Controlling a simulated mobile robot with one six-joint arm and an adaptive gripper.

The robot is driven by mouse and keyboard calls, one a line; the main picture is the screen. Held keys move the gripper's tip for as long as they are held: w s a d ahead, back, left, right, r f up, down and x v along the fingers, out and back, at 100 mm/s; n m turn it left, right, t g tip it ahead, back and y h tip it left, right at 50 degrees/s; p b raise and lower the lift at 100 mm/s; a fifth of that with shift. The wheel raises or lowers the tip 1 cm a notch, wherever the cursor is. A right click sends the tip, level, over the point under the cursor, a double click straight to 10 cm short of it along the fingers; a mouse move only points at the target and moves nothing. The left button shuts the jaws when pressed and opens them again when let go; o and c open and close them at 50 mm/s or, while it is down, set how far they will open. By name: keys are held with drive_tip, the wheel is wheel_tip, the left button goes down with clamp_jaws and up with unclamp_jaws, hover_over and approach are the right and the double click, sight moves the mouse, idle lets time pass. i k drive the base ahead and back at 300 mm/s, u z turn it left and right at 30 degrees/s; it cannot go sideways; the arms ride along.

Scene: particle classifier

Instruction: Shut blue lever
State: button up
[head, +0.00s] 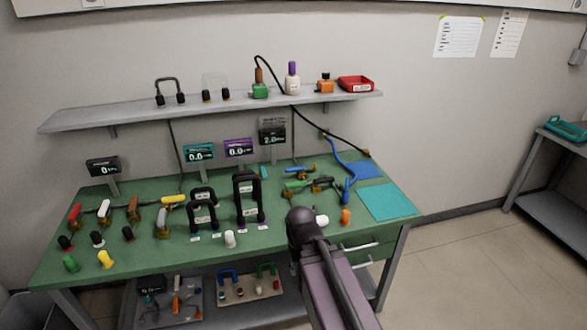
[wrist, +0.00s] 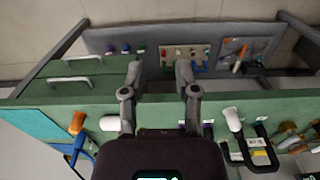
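A blue lever (head: 298,169) on a small brass-coloured valve lies toward the back right of the green bench, just behind a green-handled valve (head: 300,184). It looks roughly level and points left; whether it is open or shut is too small to tell. My gripper (wrist: 159,75) is open and empty in the wrist view, its two fingers apart over the bench's front edge. In the head view my dark wrist is over the front right of the bench and hides the fingers. The blue lever is not clearly visible in the wrist view.
Coloured-handle valves fill the left. A shelf (head: 215,106) hangs above. The cyan mat (head: 391,202) is bare.

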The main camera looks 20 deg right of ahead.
sight(302, 168)
drive_tip(key=k, duration=0.65)
drive_tip(key=z, duration=0.5)
drive_tip(key=i, duration=1.6)
drive_tip(key=u, duration=0.5)
